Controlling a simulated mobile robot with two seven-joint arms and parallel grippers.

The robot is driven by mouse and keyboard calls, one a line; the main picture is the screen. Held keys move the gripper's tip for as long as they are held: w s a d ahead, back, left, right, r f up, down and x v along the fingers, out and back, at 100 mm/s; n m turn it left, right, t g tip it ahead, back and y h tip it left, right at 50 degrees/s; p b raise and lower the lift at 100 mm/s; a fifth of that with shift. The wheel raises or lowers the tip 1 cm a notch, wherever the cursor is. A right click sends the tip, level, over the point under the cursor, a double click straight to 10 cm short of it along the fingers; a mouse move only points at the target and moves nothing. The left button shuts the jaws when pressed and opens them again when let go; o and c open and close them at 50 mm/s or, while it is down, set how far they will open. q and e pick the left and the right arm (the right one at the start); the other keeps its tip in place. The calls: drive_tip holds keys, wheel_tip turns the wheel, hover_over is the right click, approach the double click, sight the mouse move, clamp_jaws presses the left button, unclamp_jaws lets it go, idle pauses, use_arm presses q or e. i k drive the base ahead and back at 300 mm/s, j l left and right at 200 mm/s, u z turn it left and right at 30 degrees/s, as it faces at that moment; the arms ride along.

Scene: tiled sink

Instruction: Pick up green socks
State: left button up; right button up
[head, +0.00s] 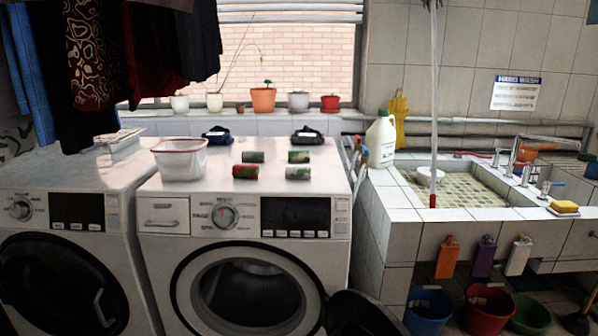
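Two small folded dark bundles that look like socks lie at the back of the right washing machine's top (225,192). The right bundle (307,136) is very dark, perhaps green, with a pale patch; it is too small to be sure of its colour. The left bundle (217,136) is dark blue with a pale patch. In front of them lie small rolled pieces: green ones (299,157) (298,174), a dark green one (254,157) and a red and green one (246,172). Neither of my grippers is in view.
A clear tub with a red rim (180,165) stands left of the rolls. Dark clothes (95,60) hang above the left machine. Potted plants (263,99) line the sill behind. A tiled sink (455,185) with a white jug (381,140) is at the right.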

sight(298, 156)
drive_tip(key=i+j+z, duration=0.2)
drive_tip(key=z, duration=0.8)
drive_tip(key=i+j+z, duration=0.1)
drive_tip(key=j+z, duration=0.4)
drive_tip(key=j, duration=0.2)
drive_tip(key=i+j, duration=0.1)
drive_tip(key=j, duration=0.3)
drive_tip(key=i+j+z, duration=0.15)
drive_tip(key=j, duration=0.25)
drive_tip(key=k, duration=0.05)
